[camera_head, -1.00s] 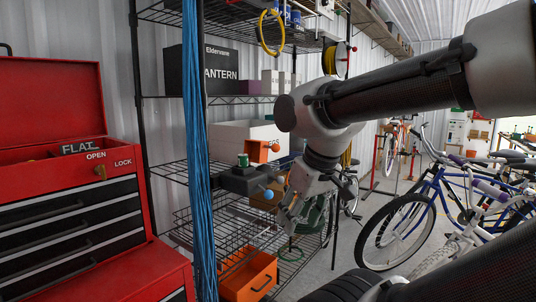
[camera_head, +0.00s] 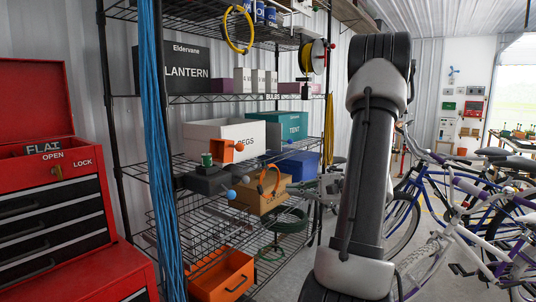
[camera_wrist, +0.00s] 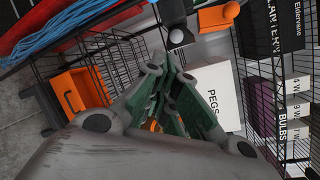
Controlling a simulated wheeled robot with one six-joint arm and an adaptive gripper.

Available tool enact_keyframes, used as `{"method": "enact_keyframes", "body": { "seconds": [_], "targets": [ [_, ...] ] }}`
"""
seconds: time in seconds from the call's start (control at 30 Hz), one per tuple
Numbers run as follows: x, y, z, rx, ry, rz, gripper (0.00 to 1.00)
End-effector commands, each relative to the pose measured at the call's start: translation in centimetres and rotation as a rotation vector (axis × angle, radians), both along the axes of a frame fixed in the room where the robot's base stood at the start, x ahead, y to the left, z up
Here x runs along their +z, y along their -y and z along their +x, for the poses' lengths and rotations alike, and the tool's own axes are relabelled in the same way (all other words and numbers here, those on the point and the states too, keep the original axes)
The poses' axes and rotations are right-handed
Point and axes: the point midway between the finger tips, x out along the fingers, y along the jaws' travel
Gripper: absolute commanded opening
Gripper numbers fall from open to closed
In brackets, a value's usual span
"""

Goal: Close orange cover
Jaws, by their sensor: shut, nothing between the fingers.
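A small orange hollow box-shaped piece (camera_head: 224,152) with an orange ball knob (camera_head: 239,148) stands up at the dark grey unit (camera_head: 205,180) on the middle shelf. It looks like the orange cover, raised and open. It also shows at the top of the wrist view (camera_wrist: 217,18) with its knob (camera_wrist: 231,10). A grey ball and a blue ball (camera_head: 231,194) stick out from the unit. My gripper (camera_wrist: 170,65) is shut and empty, apart from the cover, which lies beyond its tips to the upper right.
An orange bin (camera_head: 222,275) with a handle is on the low shelf. A white PEGS box (camera_head: 225,136), a teal TENT box (camera_head: 290,128) and a cardboard box (camera_head: 262,195) crowd the shelves. Blue cords (camera_head: 160,150) hang in front. Bicycles (camera_head: 465,220) stand right.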

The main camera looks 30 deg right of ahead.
Motion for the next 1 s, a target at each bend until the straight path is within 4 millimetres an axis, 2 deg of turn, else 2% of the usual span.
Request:
{"method": "enact_keyframes", "body": {
  "seconds": [0.03,0.1,0.2,0.27,0.43,0.8,1.0],
  "targets": [
    [2.2,0.6,1.5,-0.026,0.091,0.012,0.00],
    [4.9,1.3,2.7,-0.058,0.204,0.021,0.00],
    [7.1,1.5,3.2,-0.075,0.304,0.031,0.00],
    [7.4,1.1,3.2,-0.064,0.323,0.025,0.00],
    [7.6,-0.2,4.9,-0.062,0.323,0.019,0.00],
    [8.7,-4.7,11.2,-0.060,0.321,0.019,0.00],
    [9.9,-7.2,11.6,-0.062,0.320,0.019,0.00]
  ]
}}
